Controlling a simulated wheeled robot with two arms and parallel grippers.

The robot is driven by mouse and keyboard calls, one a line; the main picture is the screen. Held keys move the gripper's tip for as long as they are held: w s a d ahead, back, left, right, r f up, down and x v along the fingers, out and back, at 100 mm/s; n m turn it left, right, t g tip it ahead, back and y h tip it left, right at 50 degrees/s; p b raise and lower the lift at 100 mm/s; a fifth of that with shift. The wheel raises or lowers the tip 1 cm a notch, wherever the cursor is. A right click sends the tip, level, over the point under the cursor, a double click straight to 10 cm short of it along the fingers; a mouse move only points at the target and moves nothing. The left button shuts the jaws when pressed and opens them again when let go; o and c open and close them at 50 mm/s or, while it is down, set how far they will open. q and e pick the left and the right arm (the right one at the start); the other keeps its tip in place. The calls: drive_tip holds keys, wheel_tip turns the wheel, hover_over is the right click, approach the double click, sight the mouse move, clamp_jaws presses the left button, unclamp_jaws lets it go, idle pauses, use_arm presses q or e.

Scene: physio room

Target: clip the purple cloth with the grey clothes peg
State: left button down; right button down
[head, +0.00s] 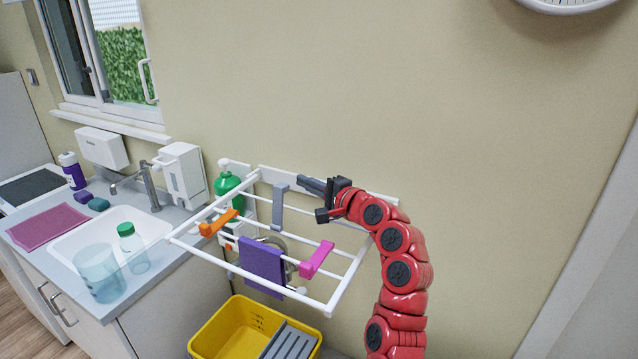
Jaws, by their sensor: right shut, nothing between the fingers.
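The purple cloth (262,266) hangs over a rail at the near side of the white drying rack (205,258). The grey clothes peg (279,207) is upright on the rack towards its back, apart from the cloth. My right gripper (312,190) is at the rack's back edge, just right of the grey peg. It is shut and empty, and a small gap shows between it and the peg. My left gripper is not in view.
An orange peg (218,223) and a pink peg (317,260) sit on the rack. A yellow bucket (225,325) stands below. A green bottle (229,184) is behind the rack. The counter at left holds a sink (70,250), tumbler and bottles.

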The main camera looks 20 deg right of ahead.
sight(281, 207)
drive_tip(key=shift+s+a+r+p, duration=0.2)
drive_tip(key=shift+s+a+p, duration=0.35)
drive_tip(key=shift+a, duration=0.25)
drive_tip(key=shift+s+a+r+p, duration=0.2)
drive_tip(key=shift+s+a+p, duration=0.25)
drive_tip(key=shift+s+a, duration=0.25)
